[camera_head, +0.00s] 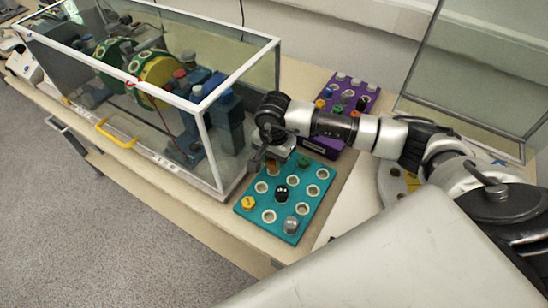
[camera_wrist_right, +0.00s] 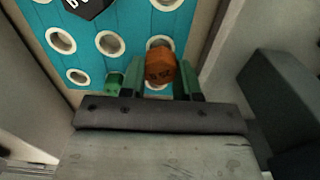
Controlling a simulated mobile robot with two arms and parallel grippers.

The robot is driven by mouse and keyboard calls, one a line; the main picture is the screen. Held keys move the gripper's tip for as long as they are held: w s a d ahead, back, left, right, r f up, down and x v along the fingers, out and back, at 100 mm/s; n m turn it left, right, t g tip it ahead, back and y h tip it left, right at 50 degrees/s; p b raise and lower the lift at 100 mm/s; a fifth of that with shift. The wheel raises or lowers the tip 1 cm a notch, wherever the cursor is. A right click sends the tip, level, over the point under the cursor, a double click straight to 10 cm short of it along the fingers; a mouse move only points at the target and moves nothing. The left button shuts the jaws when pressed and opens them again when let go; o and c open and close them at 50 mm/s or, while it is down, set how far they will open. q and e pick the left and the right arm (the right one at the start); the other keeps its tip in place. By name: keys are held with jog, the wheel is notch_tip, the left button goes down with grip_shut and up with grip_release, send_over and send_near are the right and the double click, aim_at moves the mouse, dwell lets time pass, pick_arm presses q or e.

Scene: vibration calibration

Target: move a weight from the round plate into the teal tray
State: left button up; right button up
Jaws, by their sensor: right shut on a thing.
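The teal tray (camera_head: 264,204) lies on the bench in front of the glass case, with white-ringed holes. My right gripper (camera_head: 268,164) is over its far left corner, shut on an orange weight (camera_wrist_right: 158,65), which also shows in the head view (camera_head: 271,170). The weight is at a ringed hole; I cannot tell if it is fully seated. Yellow (camera_head: 248,203), black (camera_head: 281,194), grey (camera_head: 291,225) and green (camera_head: 304,162) weights stand in the tray. The round plate (camera_head: 394,184) is partly hidden under my right arm. My left gripper is not in view.
A glass case (camera_head: 205,150) with a white frame and machinery inside stands close to the tray's left. A purple tray (camera_head: 357,89) holding several weights sits behind, partly under my right arm. A glass panel (camera_head: 475,80) stands at the back right.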

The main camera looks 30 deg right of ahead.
jog(key=shift+f+b, duration=0.95)
jog(key=shift+f, duration=0.05)
dwell(0.8)
jog(key=o, duration=1)
jog(key=shift+r, duration=0.15)
notch_tip(320, 180, up, 11)
jog(key=shift+f+b, duration=0.15)
jog(key=shift+b, duration=0.6)
jog(key=shift+a+f, duration=0.1)
